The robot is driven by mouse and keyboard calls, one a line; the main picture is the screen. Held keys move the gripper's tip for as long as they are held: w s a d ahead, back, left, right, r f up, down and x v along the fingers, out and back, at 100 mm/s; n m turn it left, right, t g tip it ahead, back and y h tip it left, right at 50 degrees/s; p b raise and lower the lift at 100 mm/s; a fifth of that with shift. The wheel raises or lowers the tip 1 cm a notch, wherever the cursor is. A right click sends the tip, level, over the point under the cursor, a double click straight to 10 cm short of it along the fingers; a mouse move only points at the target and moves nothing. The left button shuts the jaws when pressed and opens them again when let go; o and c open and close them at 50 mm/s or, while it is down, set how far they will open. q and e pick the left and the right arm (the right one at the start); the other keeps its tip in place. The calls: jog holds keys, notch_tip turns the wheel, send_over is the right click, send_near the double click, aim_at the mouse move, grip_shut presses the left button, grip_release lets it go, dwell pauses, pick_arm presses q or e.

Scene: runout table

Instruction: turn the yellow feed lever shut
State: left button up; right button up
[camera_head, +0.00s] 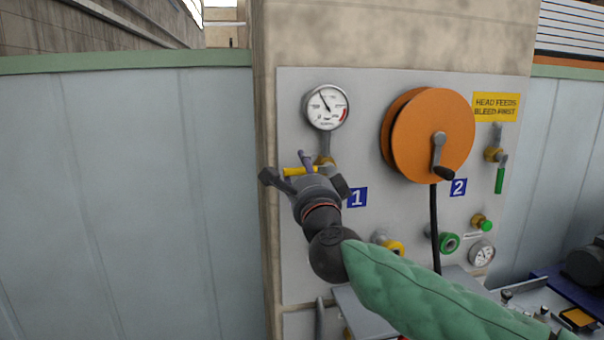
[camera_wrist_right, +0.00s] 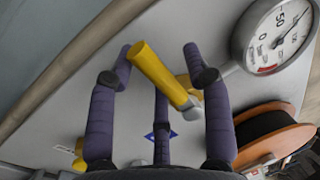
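The yellow feed lever (camera_head: 293,171) is on a brass valve (camera_head: 325,161) below the upper gauge on the grey panel. In the head view it points left, about level, partly hidden by my right gripper (camera_head: 306,174). In the right wrist view the yellow lever (camera_wrist_right: 155,70) lies slantwise between the spread purple fingers of my right gripper (camera_wrist_right: 160,58). One finger is on each side with gaps to the lever, and a third is below, overlapping it in the picture. I cannot tell whether that one touches. My left gripper is not in view.
A gauge (camera_head: 326,106) sits just above the valve. An orange hose reel (camera_head: 432,136) is to the right, with a black hose hanging down. A green-handled valve (camera_head: 499,180) and several fittings are further right. A bench with parts is at lower right.

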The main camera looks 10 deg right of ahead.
jog(key=shift+s, duration=0.1)
jog(key=s+f, duration=0.2)
jog(key=s, duration=0.9)
jog(key=shift+s+d+f, duration=0.2)
jog(key=shift+s, duration=0.15)
